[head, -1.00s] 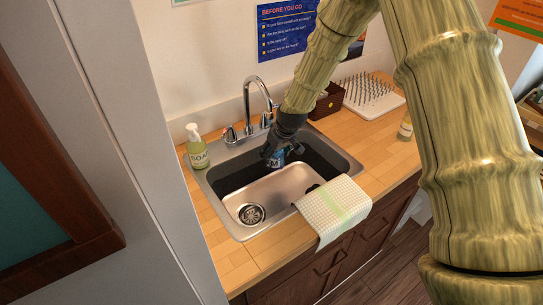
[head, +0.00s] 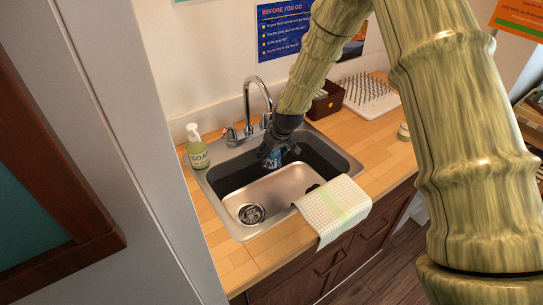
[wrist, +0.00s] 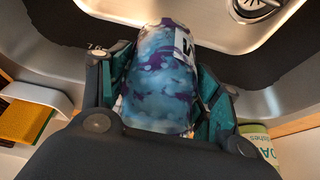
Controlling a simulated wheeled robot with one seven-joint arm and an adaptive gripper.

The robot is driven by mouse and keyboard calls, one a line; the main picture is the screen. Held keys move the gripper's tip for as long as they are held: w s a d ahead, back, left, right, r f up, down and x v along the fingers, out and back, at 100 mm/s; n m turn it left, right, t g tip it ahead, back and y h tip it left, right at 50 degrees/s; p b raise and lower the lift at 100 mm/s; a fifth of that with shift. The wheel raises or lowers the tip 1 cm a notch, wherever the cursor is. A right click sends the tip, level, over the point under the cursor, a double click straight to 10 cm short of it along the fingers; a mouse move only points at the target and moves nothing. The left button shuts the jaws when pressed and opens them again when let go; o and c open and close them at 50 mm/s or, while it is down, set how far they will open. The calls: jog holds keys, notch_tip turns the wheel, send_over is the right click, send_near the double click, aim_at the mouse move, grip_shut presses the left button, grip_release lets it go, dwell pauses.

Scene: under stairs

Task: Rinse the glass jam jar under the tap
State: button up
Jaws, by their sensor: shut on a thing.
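My gripper (head: 271,152) is shut on a jar (wrist: 160,80) mottled in blue and purple, with a white label on one side. In the head view the jar (head: 273,160) shows only as a small blue patch below my fingers, over the back part of the steel sink (head: 283,188). In the wrist view my gripper (wrist: 165,85) has a finger on either side of the jar, and the drain lies beyond it. The chrome tap (head: 259,88) stands behind the sink, with its spout close to my wrist. I cannot make out any water.
A soap bottle (head: 197,148) stands left of the sink. A checked cloth (head: 333,207) hangs over the front right edge. A brown basket (head: 326,101) and a white drying rack (head: 368,97) stand at the back right. A small container (head: 403,132) is partly behind my arm.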

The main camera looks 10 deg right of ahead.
jog(key=shift+w+d, duration=0.1)
jog(key=shift+d, duration=0.5)
dwell(2.0)
jog(key=shift+a, duration=0.6)
dwell(0.5)
jog(key=s+p, duration=0.1)
jog(key=s, duration=0.7)
jog(key=shift+d, duration=0.35)
dwell(0.7)
dwell(0.7)
jog(key=shift+s+r, duration=0.1)
jog(key=shift+r, duration=0.05)
dwell(0.4)
jog(key=s+r+p, duration=0.3)
jog(key=s, duration=0.2)
jog(key=shift+d+r, duration=0.2)
jog(key=shift+r, duration=0.2)
dwell(0.4)
